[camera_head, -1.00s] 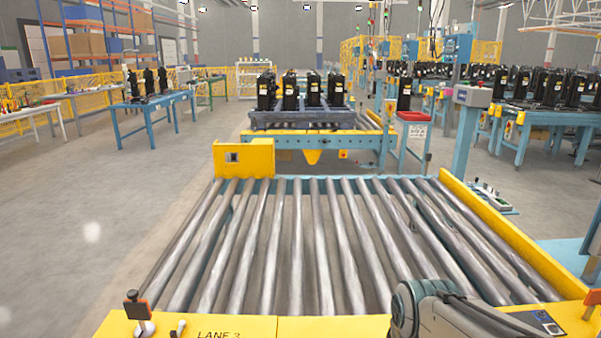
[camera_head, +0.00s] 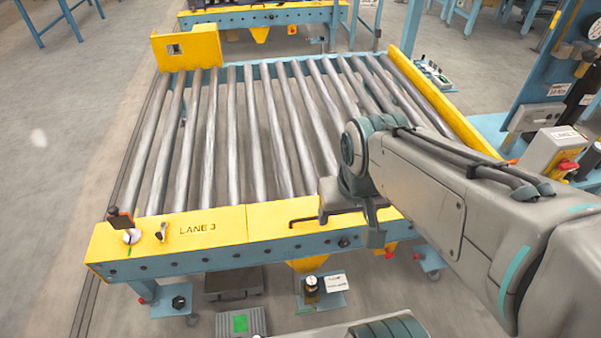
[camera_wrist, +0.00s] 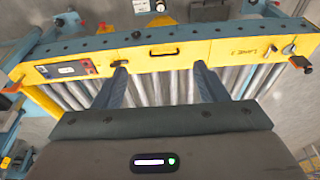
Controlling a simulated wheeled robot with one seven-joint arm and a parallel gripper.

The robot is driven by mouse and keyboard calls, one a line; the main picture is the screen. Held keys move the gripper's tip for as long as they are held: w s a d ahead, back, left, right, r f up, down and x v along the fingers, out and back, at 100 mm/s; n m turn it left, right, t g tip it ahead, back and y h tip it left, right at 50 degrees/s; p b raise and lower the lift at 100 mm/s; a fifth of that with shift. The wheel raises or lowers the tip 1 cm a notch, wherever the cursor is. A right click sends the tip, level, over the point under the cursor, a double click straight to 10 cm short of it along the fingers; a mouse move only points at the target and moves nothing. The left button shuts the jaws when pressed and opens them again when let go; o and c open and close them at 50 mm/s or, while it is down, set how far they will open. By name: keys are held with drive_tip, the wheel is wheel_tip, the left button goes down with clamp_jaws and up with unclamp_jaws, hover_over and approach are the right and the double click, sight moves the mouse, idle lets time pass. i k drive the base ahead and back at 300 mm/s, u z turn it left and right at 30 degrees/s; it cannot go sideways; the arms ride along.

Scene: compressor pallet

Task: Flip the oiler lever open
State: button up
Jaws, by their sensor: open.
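The front yellow rail of the Lane 3 roller conveyor carries a small lever with a pale handle (camera_head: 163,230) left of the lettering. I cannot tell which part is the oiler lever. My gripper (camera_head: 350,225) is over the right half of this rail; its fingers (camera_wrist: 160,66) show open and empty in the wrist view. A black bar handle (camera_head: 306,219) lies on the rail beside it, and appears beyond the fingertips in the wrist view (camera_wrist: 163,50).
Steel rollers (camera_head: 260,130) fill the conveyor bed, with a yellow side guard (camera_head: 440,100) on the right. A control box with a red knob (camera_head: 567,165) stands at right. Floor on the left is clear.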

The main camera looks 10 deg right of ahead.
sight(314, 309)
drive_tip(key=u, duration=1.5)
drive_tip(key=k, duration=0.55)
drive_tip(key=z, duration=0.9)
